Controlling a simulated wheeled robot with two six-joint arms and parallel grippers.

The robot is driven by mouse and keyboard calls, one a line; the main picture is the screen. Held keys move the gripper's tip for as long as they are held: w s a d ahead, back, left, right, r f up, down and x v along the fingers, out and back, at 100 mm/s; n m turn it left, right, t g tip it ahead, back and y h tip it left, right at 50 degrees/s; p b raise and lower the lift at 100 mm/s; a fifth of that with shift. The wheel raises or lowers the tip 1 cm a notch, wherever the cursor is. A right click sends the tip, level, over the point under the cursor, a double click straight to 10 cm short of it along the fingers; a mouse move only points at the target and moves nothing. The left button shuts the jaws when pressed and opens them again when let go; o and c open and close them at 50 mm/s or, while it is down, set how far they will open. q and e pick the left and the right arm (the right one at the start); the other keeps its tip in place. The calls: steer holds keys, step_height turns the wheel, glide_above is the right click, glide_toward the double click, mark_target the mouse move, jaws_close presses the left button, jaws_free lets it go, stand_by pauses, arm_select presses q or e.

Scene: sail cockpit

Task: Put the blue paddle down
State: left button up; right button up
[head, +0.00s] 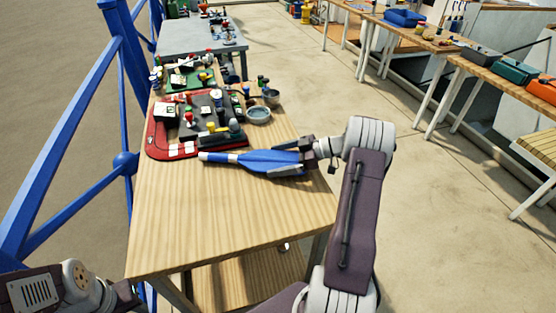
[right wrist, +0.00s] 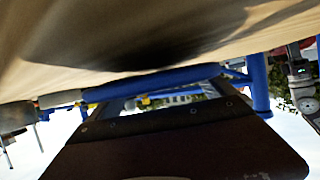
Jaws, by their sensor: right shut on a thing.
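The blue paddle (head: 262,161) lies nearly level over the wooden table (head: 215,215) in the head view, its white end pointing left beside the red-edged mat. My right gripper (head: 299,158) reaches in from the right and is shut on the paddle's right part. I cannot tell whether the paddle touches the table. In the right wrist view a dark blurred shape hides much of the close area below the pale wood. My left gripper (head: 124,295) is at the bottom left, low beside the table's front corner; its fingers are not clear.
A red-edged mat (head: 157,146) with a dark board and several small coloured parts lies behind the paddle. A round bowl (head: 258,114) stands right of it. A blue railing (head: 70,205) runs along the left. The front of the table is bare.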

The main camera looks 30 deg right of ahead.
steer(key=shift+f, duration=0.15)
steer(key=shift+f+b, duration=0.1)
steer(key=shift+b, duration=0.2)
steer(key=o, duration=1.2)
steer(key=shift+s+d+r+p, duration=0.1)
steer(key=shift+d+r+p, duration=0.05)
steer(key=shift+r+p, duration=0.2)
steer(key=v, duration=1.1)
steer(key=shift+s+d, duration=0.2)
steer(key=shift+d, duration=0.05)
